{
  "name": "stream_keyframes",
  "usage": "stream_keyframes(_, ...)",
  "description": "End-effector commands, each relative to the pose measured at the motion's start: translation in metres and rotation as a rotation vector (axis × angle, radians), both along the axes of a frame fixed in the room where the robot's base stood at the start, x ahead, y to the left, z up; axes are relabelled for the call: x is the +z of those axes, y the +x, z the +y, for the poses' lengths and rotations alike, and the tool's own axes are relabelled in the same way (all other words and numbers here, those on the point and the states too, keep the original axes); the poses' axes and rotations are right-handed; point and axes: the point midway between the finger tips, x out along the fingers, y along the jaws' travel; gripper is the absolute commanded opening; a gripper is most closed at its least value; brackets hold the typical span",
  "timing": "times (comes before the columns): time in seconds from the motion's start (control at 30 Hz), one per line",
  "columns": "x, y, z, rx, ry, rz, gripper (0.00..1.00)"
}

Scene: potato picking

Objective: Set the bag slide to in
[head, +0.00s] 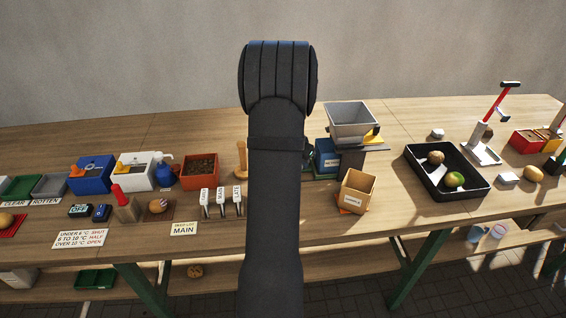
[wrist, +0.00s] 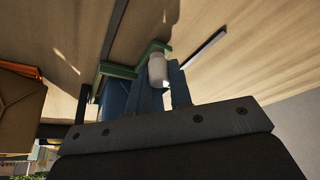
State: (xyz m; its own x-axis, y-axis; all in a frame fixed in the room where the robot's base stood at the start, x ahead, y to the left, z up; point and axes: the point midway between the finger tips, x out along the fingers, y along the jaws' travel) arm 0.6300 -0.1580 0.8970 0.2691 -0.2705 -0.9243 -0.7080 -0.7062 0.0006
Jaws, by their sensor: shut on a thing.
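In the wrist view, my gripper (wrist: 166,84) is shut on a pale rounded knob (wrist: 158,69), which stands between its fingertips. A green rail or bracket (wrist: 124,70) runs beside the knob, and a dark blue part lies behind the fingers. The knob looks like the handle of the bag slide, but the slide's position cannot be told. In the head view, my arm hides the gripper and the knob. A blue labelled box (head: 327,157) on a green base shows just right of my arm, below the hopper (head: 352,121).
A cardboard box (head: 357,192) stands in front of the hopper stand. A black tray (head: 446,172) with a potato and a green one lies to the right. Left of my arm are three labelled levers (head: 221,202), a brown-filled red box (head: 200,171) and a wooden peg (head: 241,158).

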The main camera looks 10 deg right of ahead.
Motion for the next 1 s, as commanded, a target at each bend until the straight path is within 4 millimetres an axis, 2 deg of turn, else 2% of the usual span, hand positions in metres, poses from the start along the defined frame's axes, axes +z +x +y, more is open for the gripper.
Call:
stream_keyframes(0.03,0.0,0.0,-0.016,-0.006,0.0,-0.003,0.0)
stream_keyframes(0.2,0.001,0.001,-0.045,-0.001,-0.001,-0.003,0.0)
stream_keyframes(0.6,0.001,0.0,-0.054,0.0,-0.003,-0.004,0.0)
stream_keyframes(0.63,0.001,0.0,-0.054,0.0,-0.003,-0.004,0.25)
stream_keyframes(0.7,0.001,0.0,-0.054,-0.001,-0.003,-0.004,0.39)
stream_keyframes(0.73,0.001,0.0,-0.053,-0.001,-0.002,-0.004,0.41)
stream_keyframes(1.0,0.001,0.0,-0.052,0.0,-0.001,-0.002,0.41)
